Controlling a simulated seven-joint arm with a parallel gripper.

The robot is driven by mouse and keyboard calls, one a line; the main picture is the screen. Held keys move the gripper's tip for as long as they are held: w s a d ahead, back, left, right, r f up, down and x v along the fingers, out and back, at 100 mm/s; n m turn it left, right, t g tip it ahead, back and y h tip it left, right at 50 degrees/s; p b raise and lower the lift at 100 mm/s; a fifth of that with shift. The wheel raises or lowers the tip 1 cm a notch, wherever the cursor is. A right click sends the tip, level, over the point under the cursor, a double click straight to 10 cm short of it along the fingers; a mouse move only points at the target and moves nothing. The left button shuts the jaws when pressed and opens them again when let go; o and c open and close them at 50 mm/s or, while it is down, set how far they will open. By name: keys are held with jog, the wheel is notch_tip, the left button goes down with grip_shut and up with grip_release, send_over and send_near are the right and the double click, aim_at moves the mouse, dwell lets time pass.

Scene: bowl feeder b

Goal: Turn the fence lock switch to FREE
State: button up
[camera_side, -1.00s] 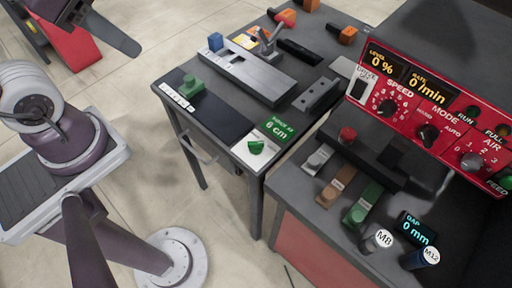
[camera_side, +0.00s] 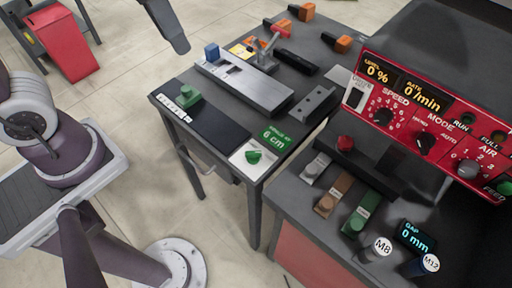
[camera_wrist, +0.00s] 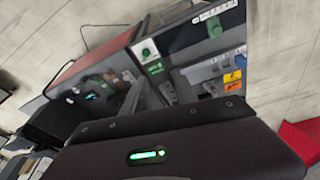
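The likely fence lock switch is a green knob (camera_side: 254,157) on a white plate at the near corner of the dark table; its lettering is too small to read. It also shows in the wrist view, as a green knob (camera_wrist: 146,52) on a white plate. A dark part of my gripper (camera_side: 175,38) shows at the top of the side view, in the air, well apart from the knob. Its fingertips cannot be made out clearly.
A grey rail (camera_side: 243,84) with a blue block lies behind the knob. A red control panel (camera_side: 430,115) with dials stands at the right. Space above the knob is clear.

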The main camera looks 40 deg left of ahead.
jog(key=w+d+f+m+g, duration=0.2)
jog(key=w+d+f+g, duration=0.1)
jog(key=w+d+f, duration=0.3)
jog(key=m+g+y, duration=0.2)
jog(key=m+y, duration=0.2)
send_near(254, 153)
jog(key=shift+g, duration=0.3)
jog(key=x, duration=0.8)
jog(key=shift+w+f, duration=0.15)
jog(key=shift+w, duration=0.15)
grip_shut()
